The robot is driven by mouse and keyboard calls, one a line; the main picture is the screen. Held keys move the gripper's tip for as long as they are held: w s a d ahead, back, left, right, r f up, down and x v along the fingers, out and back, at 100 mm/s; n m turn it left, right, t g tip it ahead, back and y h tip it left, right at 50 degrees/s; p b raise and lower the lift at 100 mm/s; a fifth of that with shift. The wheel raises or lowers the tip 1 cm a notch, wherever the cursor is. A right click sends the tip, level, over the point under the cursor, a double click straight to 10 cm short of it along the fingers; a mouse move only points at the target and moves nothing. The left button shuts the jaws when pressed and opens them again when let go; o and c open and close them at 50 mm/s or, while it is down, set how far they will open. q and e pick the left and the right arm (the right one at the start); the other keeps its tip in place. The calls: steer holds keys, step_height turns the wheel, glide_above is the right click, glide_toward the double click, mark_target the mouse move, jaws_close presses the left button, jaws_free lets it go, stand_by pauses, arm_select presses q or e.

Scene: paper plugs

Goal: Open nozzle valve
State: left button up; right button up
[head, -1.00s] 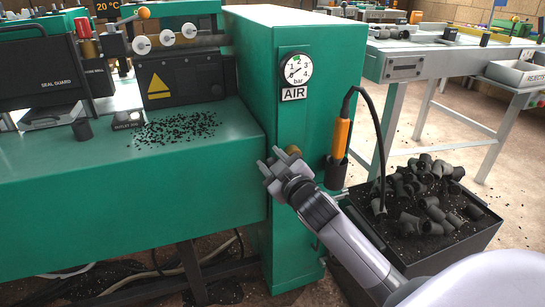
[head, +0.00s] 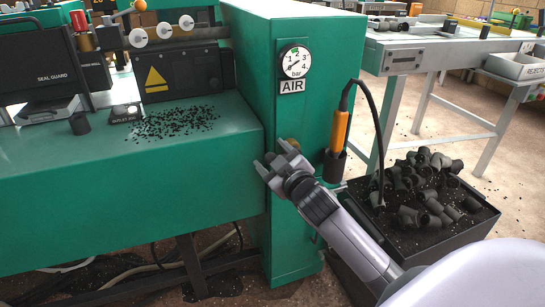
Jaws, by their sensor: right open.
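The green machine column (head: 300,120) carries a round pressure gauge (head: 297,62) above an AIR label (head: 292,86). A small brass-coloured round part (head: 293,142) shows on the column just behind my right gripper; I cannot tell whether it is the valve's knob. My right gripper (head: 269,163) is open in front of the column, with its fingers close to this part. I cannot tell whether they touch it. An orange air nozzle (head: 341,128) with a black hose stands upright in a black holder (head: 334,166) on the column's right side. My left gripper is not in view.
A black tray (head: 470,228) of dark pipe fittings stands right of the column, and the hose hangs towards it. Black scraps (head: 172,123) lie on the green machine bed (head: 130,180) at left. A grey workbench (head: 400,60) stands behind.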

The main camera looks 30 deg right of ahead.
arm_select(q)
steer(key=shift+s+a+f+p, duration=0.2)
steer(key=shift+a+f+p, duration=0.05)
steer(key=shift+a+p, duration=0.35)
arm_select(e)
steer(key=s+a, duration=0.1)
steer(key=s, duration=0.6)
steer(key=shift+r, duration=0.2)
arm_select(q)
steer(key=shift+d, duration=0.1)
arm_select(e)
steer(key=s+a+f+m+g+y+p, duration=0.1)
steer(key=s+a+f+m+g+y, duration=0.35)
steer(key=s+a+f, duration=1.25)
arm_select(q)
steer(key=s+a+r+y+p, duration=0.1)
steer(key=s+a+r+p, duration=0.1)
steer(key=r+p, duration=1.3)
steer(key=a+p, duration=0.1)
steer(key=p, duration=0.4)
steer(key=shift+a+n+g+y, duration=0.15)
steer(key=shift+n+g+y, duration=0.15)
arm_select(e)
steer(key=s+d+r+n+g, duration=0.1)
steer(key=d+r, duration=0.3)
steer(key=r, duration=0.9)
steer(key=shift+s+r+n+g, duration=0.35)
steer(key=shift+s+r+g, duration=0.05)
steer(key=shift+s+g, duration=0.25)
